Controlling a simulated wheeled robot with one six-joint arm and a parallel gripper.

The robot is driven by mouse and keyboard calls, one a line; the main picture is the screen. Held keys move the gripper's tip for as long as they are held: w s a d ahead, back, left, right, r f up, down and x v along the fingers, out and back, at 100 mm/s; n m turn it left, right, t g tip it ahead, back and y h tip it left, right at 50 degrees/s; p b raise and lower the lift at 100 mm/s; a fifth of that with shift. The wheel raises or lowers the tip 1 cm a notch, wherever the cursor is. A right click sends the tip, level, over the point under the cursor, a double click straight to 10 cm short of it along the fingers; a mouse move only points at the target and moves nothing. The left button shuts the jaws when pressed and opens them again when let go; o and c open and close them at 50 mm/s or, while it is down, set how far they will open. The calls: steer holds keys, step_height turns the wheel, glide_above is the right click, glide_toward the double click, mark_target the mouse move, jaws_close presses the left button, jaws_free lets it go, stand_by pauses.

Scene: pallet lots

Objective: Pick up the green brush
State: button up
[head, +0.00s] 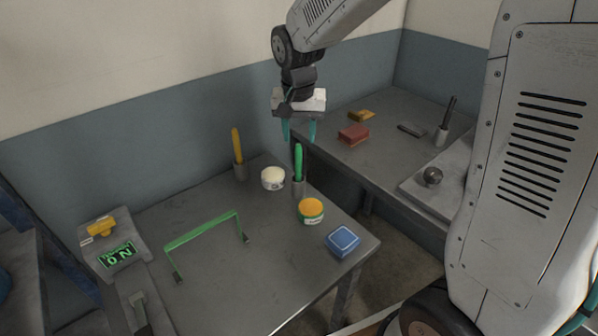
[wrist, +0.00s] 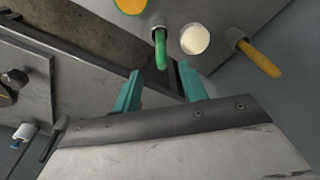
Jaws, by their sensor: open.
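The green brush (head: 298,163) stands upright in a small grey holder (head: 298,188) on the near table, with only its green handle showing. It also shows in the wrist view (wrist: 160,48), its handle pointing towards the space between my fingers. My gripper (head: 299,132) is open and empty, with teal fingers pointing down. In the head view it appears just above the top of the brush handle. In the wrist view my gripper (wrist: 159,88) shows both fingers apart, with the handle end near the gap and no contact visible.
A white-lidded jar (head: 272,178), an orange-lidded jar (head: 311,210) and a yellow-handled brush (head: 237,146) in its holder stand close to the green brush. A blue box (head: 343,241) and green arch (head: 205,232) are on the same table. A second table (head: 375,150) holds several items.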

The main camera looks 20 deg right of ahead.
glide_above(298, 181)
steer(key=f, duration=0.8)
steer(key=shift+w+d+f, duration=0.2)
steer(key=shift+w, duration=0.2)
jaws_close()
